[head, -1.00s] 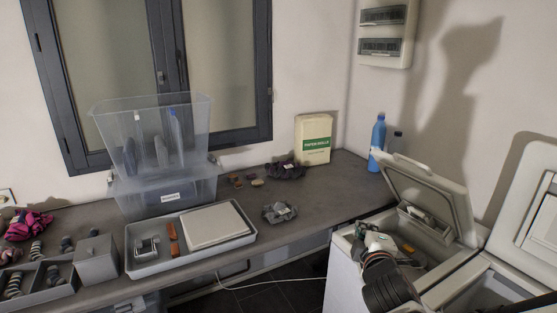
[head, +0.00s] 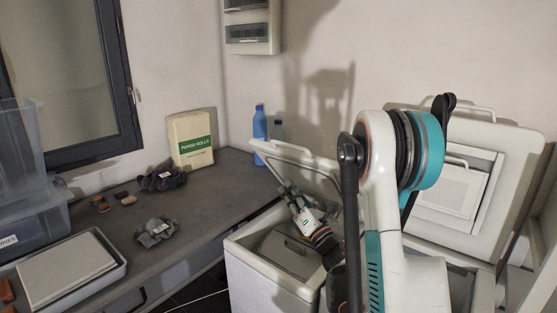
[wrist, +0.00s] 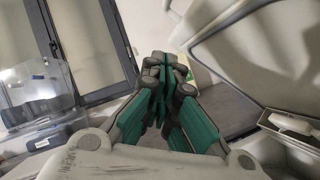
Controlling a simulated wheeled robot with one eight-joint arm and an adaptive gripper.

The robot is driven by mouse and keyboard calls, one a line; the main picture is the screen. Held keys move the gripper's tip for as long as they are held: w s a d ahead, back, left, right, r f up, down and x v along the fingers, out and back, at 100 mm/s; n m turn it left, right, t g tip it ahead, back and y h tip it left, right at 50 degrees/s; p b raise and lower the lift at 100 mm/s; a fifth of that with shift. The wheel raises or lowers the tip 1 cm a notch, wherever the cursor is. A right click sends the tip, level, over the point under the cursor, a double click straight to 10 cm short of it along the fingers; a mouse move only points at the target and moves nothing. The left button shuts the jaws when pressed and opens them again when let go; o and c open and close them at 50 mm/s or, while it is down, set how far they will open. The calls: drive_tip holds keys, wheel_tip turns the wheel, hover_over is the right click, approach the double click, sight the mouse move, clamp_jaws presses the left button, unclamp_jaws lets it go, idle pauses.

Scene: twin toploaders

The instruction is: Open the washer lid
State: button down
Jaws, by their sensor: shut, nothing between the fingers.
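Two white top-loading machines stand side by side at the right; I cannot tell from any label which is the washer. The left machine (head: 265,268) has its lid (head: 322,172) raised and leaning back. The right machine's lid (head: 508,160) stands up against the wall, partly behind my arm. My gripper (head: 288,188) is shut and empty, in front of the left lid's inner face and above that machine's top; I cannot tell if it touches the lid. In the wrist view the closed teal fingers (wrist: 165,70) point ahead, with the raised lid (wrist: 255,55) on the right.
Clear plastic bins (head: 30,205) stand at far left. A wall box hangs above the corner.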

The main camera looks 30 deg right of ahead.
sight(273, 155)
drive_tip(key=s+r+p+x, duration=0.1)
drive_tip(key=r+p+x, duration=0.1)
drive_tip(key=x, duration=1)
drive_tip(key=shift+w+d+r+p, duration=0.25)
drive_tip(key=shift+w+d+p, duration=0.15)
drive_tip(key=shift+d, duration=0.4)
